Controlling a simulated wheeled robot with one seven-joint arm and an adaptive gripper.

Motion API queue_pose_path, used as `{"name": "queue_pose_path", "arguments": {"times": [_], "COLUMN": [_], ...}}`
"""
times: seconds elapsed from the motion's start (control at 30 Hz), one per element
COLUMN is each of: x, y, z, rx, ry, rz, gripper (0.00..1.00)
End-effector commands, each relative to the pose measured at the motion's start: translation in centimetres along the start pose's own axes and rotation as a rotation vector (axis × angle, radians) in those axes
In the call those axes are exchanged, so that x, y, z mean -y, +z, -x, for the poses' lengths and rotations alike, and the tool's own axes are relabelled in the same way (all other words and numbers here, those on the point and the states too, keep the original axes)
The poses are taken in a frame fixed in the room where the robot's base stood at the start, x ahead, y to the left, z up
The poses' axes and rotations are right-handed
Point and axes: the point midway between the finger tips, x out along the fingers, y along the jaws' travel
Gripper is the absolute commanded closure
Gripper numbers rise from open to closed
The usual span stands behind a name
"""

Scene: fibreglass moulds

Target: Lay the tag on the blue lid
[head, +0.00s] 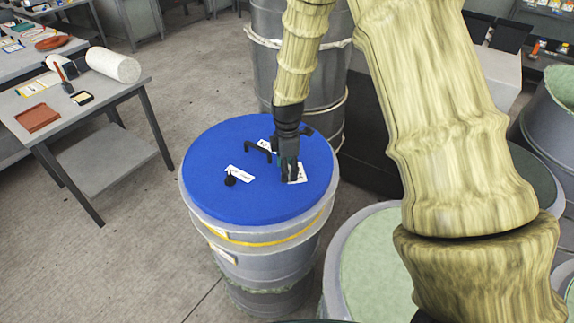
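The blue lid (210,160) covers the top of a grey drum left of my arm. My gripper (290,176) points down over the right part of the lid. A white card-like tag (301,173) shows right at its fingertips, partly hidden by them. I cannot tell whether the fingers grip this tag or whether it lies on the lid. Another white label with dark marks (239,173) lies on the lid left of the gripper. A third white piece (265,144) shows behind the gripper, partly covered.
A black handle (258,147) and a small black knob (230,180) stand up from the lid. A tall grey drum (265,70) is behind, and a pale green-topped drum (375,265) is at right. A table (90,100) stands left, with open floor between.

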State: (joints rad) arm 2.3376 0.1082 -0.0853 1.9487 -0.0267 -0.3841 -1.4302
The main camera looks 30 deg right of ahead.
Motion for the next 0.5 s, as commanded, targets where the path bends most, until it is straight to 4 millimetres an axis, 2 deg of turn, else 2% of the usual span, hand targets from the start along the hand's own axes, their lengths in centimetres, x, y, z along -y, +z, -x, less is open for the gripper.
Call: {"name": "queue_pose_path", "arguments": {"times": [0.37, 0.4, 0.5], "x": [-0.02, -0.03, -0.03], "y": [0.0, 0.0, 0.0], "z": [-0.35, -0.37, -0.33], "rx": [0.0, 0.0, 0.0], "ry": [0.001, 0.001, 0.001], "rz": [0.0, 0.0, 0.0], "gripper": [0.69, 0.46, 0.27]}}
